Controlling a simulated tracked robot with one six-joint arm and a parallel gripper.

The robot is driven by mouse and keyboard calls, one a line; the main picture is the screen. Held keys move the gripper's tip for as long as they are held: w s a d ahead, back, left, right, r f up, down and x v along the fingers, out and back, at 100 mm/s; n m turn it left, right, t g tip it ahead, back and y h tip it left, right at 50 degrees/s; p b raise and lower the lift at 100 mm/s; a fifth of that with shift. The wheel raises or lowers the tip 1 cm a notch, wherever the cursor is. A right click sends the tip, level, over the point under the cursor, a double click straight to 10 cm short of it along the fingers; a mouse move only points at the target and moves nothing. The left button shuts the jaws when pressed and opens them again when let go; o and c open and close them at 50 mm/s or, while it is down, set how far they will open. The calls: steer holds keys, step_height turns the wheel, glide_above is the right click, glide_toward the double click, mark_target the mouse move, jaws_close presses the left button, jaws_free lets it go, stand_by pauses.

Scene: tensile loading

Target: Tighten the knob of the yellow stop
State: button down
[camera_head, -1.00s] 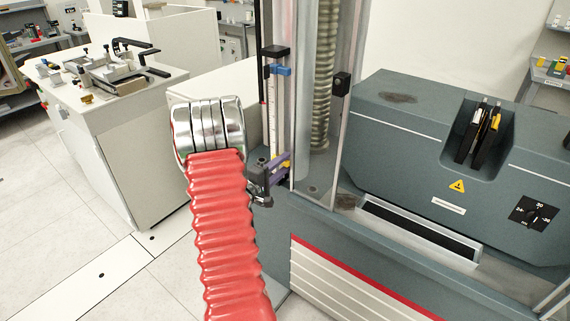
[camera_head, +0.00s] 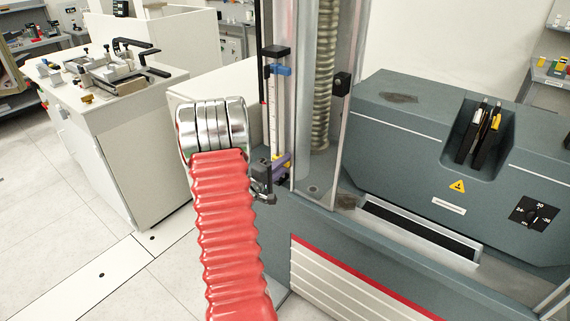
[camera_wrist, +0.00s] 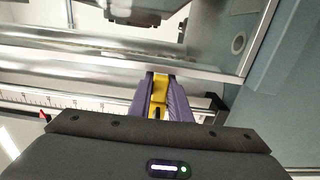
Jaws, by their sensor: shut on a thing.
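My gripper (camera_wrist: 160,85) has two purple fingers, shut on a yellow part of the yellow stop (camera_wrist: 159,88) in the wrist view. The fingers and the gripper's dark body hide most of the stop, and I cannot make out its knob clearly. In the head view my gripper (camera_head: 279,168) is beside the lower end of the upright scale, with only a sliver of yellow visible there. My red bellows arm covers part of this area.
A white graduated scale (camera_head: 273,110) runs up beside the machine's clear column guard (camera_head: 335,130). A blue stop (camera_head: 280,70) sits higher on it. The grey machine base (camera_head: 430,150) stands to the right. A white bench (camera_head: 130,130) with fixtures stands at the left.

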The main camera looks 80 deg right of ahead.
steer(key=shift+r, duration=0.2)
stand_by(0.3)
steer(key=c, duration=1.6)
jaws_free()
steer(key=shift+c, duration=0.2)
steer(key=v, duration=1.3)
steer(key=shift+w+a, duration=0.2)
steer(key=shift+a, duration=0.15)
